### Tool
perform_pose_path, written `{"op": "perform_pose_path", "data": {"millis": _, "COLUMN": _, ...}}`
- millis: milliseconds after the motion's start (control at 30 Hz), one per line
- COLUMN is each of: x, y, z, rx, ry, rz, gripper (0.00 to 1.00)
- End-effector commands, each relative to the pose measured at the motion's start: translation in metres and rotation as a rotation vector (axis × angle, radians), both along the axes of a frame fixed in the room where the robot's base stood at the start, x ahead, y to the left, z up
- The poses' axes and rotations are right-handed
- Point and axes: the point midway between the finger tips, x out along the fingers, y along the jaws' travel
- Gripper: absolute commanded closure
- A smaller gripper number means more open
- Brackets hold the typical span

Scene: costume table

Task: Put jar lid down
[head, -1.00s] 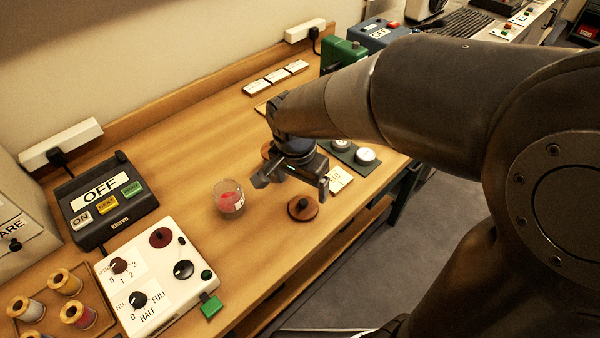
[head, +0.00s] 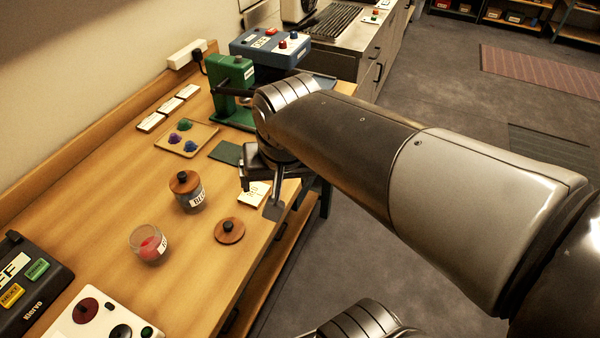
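A round wooden jar lid (head: 229,232) with a dark knob lies flat on the table near its front edge. An open glass jar (head: 148,244) with red contents stands to its left, with no lid on it. Behind the lid stands a second, labelled jar (head: 191,197), with a wooden lid (head: 184,181) on top. My gripper (head: 258,196) is right of and behind the loose lid, apart from it, near a white card (head: 252,194). Its fingers look spread, and I see nothing between them.
A wooden tray (head: 204,131) with coloured pieces, a green mat (head: 226,152) and a green press (head: 231,85) are farther back. Control boxes are at lower left. Bare tabletop lies left of the jars. My arm hides the table's right end.

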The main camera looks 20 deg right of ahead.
Motion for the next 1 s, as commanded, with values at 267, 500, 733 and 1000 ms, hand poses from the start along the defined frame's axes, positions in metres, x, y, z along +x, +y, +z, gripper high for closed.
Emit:
{"op": "perform_pose_path", "data": {"millis": 267, "x": -0.037, "y": -0.036, "z": 0.015, "rx": -0.084, "ry": -0.129, "rz": 0.136, "gripper": 0.13}}
{"op": "perform_pose_path", "data": {"millis": 500, "x": -0.042, "y": -0.04, "z": 0.015, "rx": -0.103, "ry": -0.146, "rz": 0.165, "gripper": 0.13}}
{"op": "perform_pose_path", "data": {"millis": 733, "x": -0.042, "y": -0.04, "z": 0.015, "rx": -0.103, "ry": -0.145, "rz": 0.164, "gripper": 0.13}}
{"op": "perform_pose_path", "data": {"millis": 1000, "x": -0.042, "y": -0.039, "z": 0.015, "rx": -0.103, "ry": -0.145, "rz": 0.164, "gripper": 0.13}}
